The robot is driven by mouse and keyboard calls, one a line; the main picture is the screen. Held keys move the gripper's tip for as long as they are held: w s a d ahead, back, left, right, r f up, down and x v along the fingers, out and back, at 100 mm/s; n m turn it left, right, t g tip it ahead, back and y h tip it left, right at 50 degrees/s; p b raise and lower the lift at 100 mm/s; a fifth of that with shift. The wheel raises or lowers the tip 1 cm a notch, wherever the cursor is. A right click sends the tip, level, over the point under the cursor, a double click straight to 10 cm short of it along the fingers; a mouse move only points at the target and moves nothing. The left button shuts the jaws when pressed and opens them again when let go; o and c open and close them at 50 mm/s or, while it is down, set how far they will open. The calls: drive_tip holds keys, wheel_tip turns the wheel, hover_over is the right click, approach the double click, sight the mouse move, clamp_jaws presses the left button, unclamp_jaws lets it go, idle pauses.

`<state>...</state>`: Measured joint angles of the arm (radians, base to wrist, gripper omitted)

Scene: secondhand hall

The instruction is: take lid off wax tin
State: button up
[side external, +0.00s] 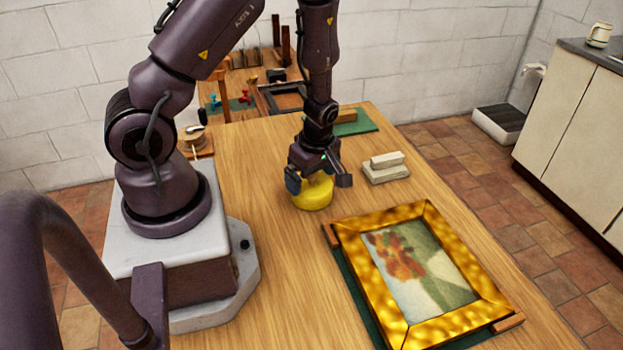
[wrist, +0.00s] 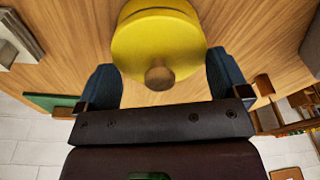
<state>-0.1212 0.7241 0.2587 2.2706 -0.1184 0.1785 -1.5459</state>
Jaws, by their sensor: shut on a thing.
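The yellow wax tin (side external: 312,200) stands on the wooden table, in the middle of the side view. In the wrist view its round yellow lid (wrist: 157,40) shows from above, with a small brown knob (wrist: 159,77). My gripper (side external: 318,182) is right over the tin, pointing down, with one finger on each side of the lid.
A gold-framed painting (side external: 408,210) lies on a green mat in front at right. Pale blocks (side external: 386,168) sit right of the tin. A green mat with a wooden block (side external: 346,116) is behind.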

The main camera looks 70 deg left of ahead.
wheel_tip(320, 180, up, 9)
drive_tip(key=shift+r, duration=0.1)
drive_tip(key=s+a, duration=0.4)
drive_tip(key=s, duration=0.4)
drive_tip(key=w+a+f, duration=0.8)
drive_tip(key=shift+w+a, duration=0.25)
drive_tip(key=shift+w, duration=0.15)
drive_tip(key=shift+w+a+f, duration=0.3)
drive_tip(key=shift+f, duration=0.1)
drive_tip(key=shift+w+a+f, duration=0.1)
drive_tip(key=shift+w+f, duration=0.05)
drive_tip(key=shift+f, duration=1.55)
drive_tip(key=shift+f, duration=0.2)
